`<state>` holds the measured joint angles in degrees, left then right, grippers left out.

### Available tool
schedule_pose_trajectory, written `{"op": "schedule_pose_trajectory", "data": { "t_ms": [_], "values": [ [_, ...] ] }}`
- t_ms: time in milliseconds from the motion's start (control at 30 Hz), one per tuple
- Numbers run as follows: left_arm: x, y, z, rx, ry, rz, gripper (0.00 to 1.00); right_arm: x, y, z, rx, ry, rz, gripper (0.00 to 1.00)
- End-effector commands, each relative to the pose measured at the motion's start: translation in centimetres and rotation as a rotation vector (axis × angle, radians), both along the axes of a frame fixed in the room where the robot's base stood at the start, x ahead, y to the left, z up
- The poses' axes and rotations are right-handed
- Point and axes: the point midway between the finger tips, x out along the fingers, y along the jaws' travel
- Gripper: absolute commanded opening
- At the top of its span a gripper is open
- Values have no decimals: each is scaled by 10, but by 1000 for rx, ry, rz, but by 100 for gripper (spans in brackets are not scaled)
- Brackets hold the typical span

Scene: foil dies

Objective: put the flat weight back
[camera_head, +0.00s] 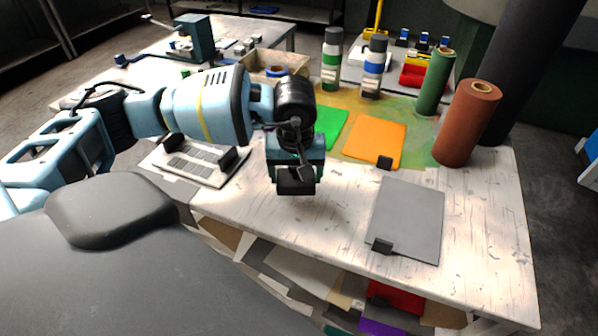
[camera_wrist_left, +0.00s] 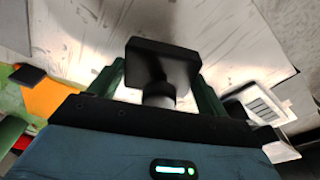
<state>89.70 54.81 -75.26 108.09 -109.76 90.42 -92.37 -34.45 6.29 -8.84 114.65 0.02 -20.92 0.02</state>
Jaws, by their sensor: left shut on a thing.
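My left gripper (camera_head: 296,172) points down over the white worktable and is shut on the flat weight (camera_head: 296,186), a dark block, which it holds above the table. In the left wrist view the weight (camera_wrist_left: 165,62) shows as a flat black square plate with a round grey stem between the green fingers (camera_wrist_left: 158,92). The weight's underside is hidden in the head view. My right gripper is not in view.
A grey sheet (camera_head: 410,215) with a small black block lies right of the gripper. Orange (camera_head: 375,140) and green (camera_head: 330,128) sheets lie behind. A white plate (camera_head: 190,165) with dark pieces lies left. Bottles and two foil rolls (camera_head: 467,125) stand behind. The table's front middle is bare.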

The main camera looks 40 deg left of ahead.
Motion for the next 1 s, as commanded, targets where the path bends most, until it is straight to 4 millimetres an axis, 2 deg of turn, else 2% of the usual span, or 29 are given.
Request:
{"op": "schedule_pose_trajectory", "data": {
  "t_ms": [233, 700, 733, 867, 1000],
  "values": [
    [1, -1, -20, -2, -4, 0, 6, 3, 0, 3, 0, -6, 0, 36],
    [1, -2, -26, -3, -4, -1, 6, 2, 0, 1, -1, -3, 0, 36],
    [-1, -1, -28, -2, 2, -1, 80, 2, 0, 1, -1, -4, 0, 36],
    [-1, -1, -27, -2, 1, -1, 96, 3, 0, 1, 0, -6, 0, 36],
    [-1, -1, -27, -1, 2, -1, 99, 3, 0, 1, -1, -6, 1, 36]
  ]
}}
